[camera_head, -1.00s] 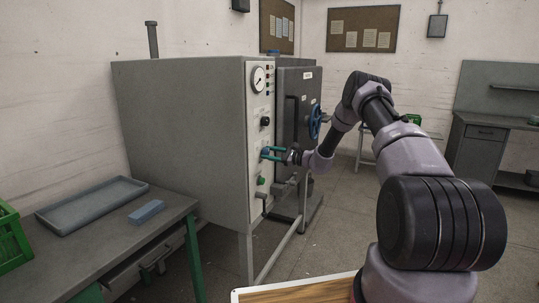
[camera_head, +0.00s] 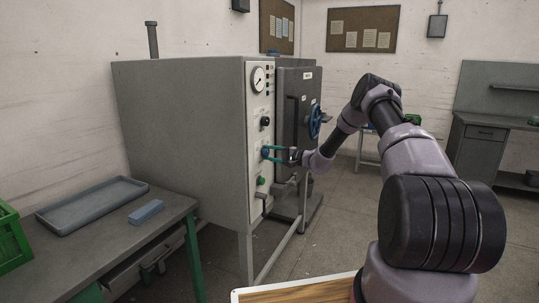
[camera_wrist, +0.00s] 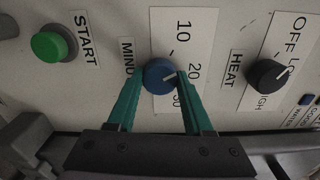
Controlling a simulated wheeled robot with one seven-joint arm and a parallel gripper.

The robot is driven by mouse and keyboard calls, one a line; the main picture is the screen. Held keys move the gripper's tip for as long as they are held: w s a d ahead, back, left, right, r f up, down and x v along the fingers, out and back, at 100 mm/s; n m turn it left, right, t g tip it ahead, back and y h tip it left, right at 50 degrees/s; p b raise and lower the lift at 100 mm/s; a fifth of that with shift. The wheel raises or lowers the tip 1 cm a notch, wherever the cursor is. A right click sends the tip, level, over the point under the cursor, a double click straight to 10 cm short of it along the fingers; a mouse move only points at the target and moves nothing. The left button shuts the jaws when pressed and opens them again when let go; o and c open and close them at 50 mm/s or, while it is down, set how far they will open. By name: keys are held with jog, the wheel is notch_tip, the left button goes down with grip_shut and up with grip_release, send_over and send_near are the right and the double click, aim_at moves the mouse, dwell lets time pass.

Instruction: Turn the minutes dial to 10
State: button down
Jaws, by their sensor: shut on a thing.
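The blue minutes dial (camera_wrist: 158,78) is on the machine's front panel, with a plate (camera_wrist: 178,50) marked 10, 20 and 30 beside it. Its white pointer mark points roughly toward 20. My gripper (camera_wrist: 161,75) has its green fingers on both sides of the dial, shut on it. The word beside the dial is partly covered by the left finger, and the 30 is partly hidden by the right finger. In the head view, my gripper (camera_head: 270,153) reaches the panel from the right, and the dial is small there.
The black heat knob (camera_wrist: 266,75) is right of the dial in the wrist view, and the green start button (camera_wrist: 48,45) is left. In the head view, a blue handwheel (camera_head: 315,122) is on the dark door, and a tray (camera_head: 90,202) lies on the left table.

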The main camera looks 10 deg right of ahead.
jog(key=n, duration=0.6)
jog(key=shift+f, duration=0.1)
jog(key=shift+n, duration=0.3)
dwell(0.3)
jog(key=shift+c, duration=1.5)
grip_release()
jog(key=v, duration=1.1)
